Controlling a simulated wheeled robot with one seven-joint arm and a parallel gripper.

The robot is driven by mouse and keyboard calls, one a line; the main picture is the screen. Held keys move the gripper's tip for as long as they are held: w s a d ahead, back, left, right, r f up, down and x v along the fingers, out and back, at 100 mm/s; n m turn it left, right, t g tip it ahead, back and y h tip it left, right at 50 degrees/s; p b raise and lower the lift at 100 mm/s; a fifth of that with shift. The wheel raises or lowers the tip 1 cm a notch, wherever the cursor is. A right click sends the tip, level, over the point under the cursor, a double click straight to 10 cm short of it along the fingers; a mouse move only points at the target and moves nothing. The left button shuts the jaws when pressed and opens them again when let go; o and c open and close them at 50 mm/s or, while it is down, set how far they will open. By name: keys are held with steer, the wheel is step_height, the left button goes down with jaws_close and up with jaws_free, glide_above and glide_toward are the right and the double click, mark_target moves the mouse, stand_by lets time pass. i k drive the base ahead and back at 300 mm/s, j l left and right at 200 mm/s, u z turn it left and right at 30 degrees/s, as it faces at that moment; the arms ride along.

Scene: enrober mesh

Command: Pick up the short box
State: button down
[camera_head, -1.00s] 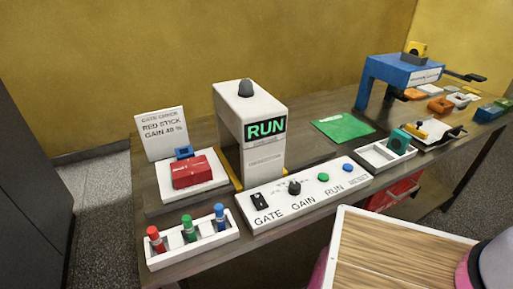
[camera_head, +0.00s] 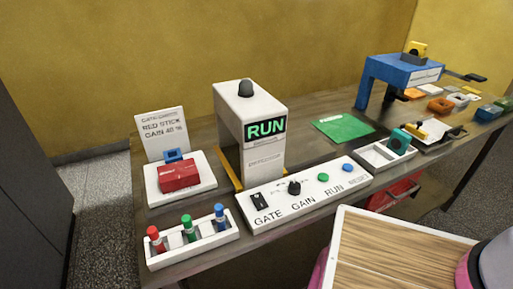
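A red box (camera_head: 180,176), low and wide with small white marking on its front, lies on a white plate (camera_head: 205,197) at the left of the table. It is the likeliest short box, but I cannot tell for sure. A small blue piece with an opening (camera_head: 173,155) shows at the box's back edge; I cannot tell if it is attached. My gripper is not in view.
A white machine with a green RUN display (camera_head: 228,112) stands right of the plate. In front are a control panel (camera_head: 285,212) and a white holder (camera_head: 180,255) with red, green and blue sticks. A wood-topped surface (camera_head: 400,255) fills the lower right.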

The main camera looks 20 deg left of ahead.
mark_target(184, 174)
steer(key=u, duration=2.05)
steer(key=j+z, duration=0.25)
steer(key=j, duration=0.7)
steer(key=j+z, duration=0.25)
steer(key=j, duration=0.65)
